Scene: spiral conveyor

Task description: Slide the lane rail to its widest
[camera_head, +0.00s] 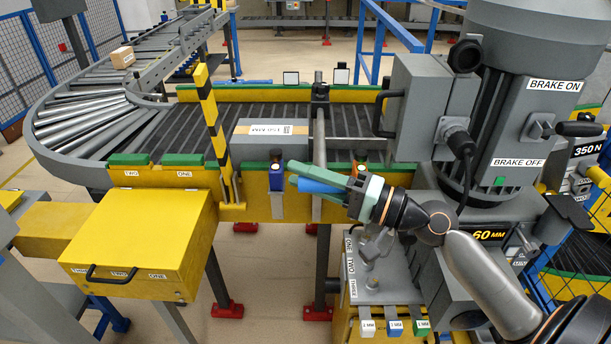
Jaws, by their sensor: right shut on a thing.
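My right gripper (298,180) reaches in from the lower right to the near side of the conveyor. Its green fingers are shut on a blue bar (322,188), close to the grey cross rod (319,145). The fingers partly hide the bar and what it joins. The green strip (252,165) along the near yellow edge may be the lane rail; I cannot tell for sure. A blue block (277,194) hangs on that edge just left of the fingers. My left gripper is not in view.
A striped post (211,120) and yellow cabinet (140,240) stand left. A large grey motor unit (530,110) crowds the right. A small carton (122,57) sits on the far-left conveyor.

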